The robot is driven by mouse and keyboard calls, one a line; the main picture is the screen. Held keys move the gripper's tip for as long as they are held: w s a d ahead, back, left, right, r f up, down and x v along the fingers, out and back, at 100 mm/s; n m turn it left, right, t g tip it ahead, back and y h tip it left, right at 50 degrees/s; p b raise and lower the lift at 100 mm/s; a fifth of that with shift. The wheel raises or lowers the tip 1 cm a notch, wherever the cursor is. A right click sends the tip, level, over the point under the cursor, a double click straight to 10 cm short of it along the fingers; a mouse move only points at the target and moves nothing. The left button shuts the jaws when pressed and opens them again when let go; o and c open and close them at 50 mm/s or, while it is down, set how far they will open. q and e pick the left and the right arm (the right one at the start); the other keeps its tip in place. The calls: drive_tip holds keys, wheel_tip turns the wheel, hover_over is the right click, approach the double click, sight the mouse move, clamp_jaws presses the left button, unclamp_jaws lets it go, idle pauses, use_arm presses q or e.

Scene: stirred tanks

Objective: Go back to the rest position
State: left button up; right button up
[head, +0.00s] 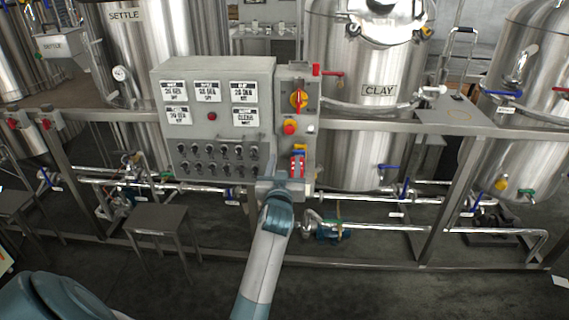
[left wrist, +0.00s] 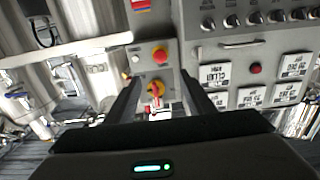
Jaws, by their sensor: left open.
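My left gripper (head: 284,180) is at the front of the narrow switch panel (head: 311,140), low on its face in the head view. In the left wrist view its two dark fingers (left wrist: 160,78) are spread apart with nothing between them. That view is turned over and looks at the panel. I cannot tell whether the gripper touches the panel. My right gripper is not in view.
A grey control box (head: 226,92) with labels and several knobs adjoins the panel. Steel tanks, including the CLAY tank (head: 352,150), stand behind a metal rail (head: 450,128). Pipes and valves run low behind. A small stand (head: 158,218) is at left. The front floor has free room.

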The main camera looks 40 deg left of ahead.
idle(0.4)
use_arm(q)
drive_tip(key=s+d+f+m+g+h, duration=0.15)
drive_tip(key=d+f, duration=0.25)
drive_tip(key=f, duration=0.8)
drive_tip(key=s+d+f+m+g+h, duration=0.1)
drive_tip(key=s+d+f+m+h, duration=0.15)
drive_tip(key=f, duration=0.85)
drive_tip(key=s+d+f+m+g+h, duration=0.15)
drive_tip(key=d+f, duration=0.35)
drive_tip(key=f, duration=0.7)
drive_tip(key=s+d+f+m+g+h, duration=0.1)
drive_tip(key=s+d+f+g, duration=0.15)
drive_tip(key=s+f, duration=0.65)
drive_tip(key=s+d+f+g+h, duration=0.1)
drive_tip(key=s+d+f+h, duration=0.15)
drive_tip(key=s+f, duration=0.65)
drive_tip(key=s+d+f+g, duration=0.1)
drive_tip(key=s+f, duration=0.5)
drive_tip(key=s, duration=0.7)
drive_tip(key=s+f+m+g, duration=0.1)
drive_tip(key=s+f+g, duration=0.2)
drive_tip(key=s, duration=1)
drive_tip(key=s+d+f+m+g, duration=0.1)
drive_tip(key=s+f+g, duration=0.2)
drive_tip(key=s+f, duration=0.6)
drive_tip(key=s, duration=0.5)
drive_tip(key=shift+d+f+b, duration=0.3)
drive_tip(key=shift+d+f, duration=0.05)
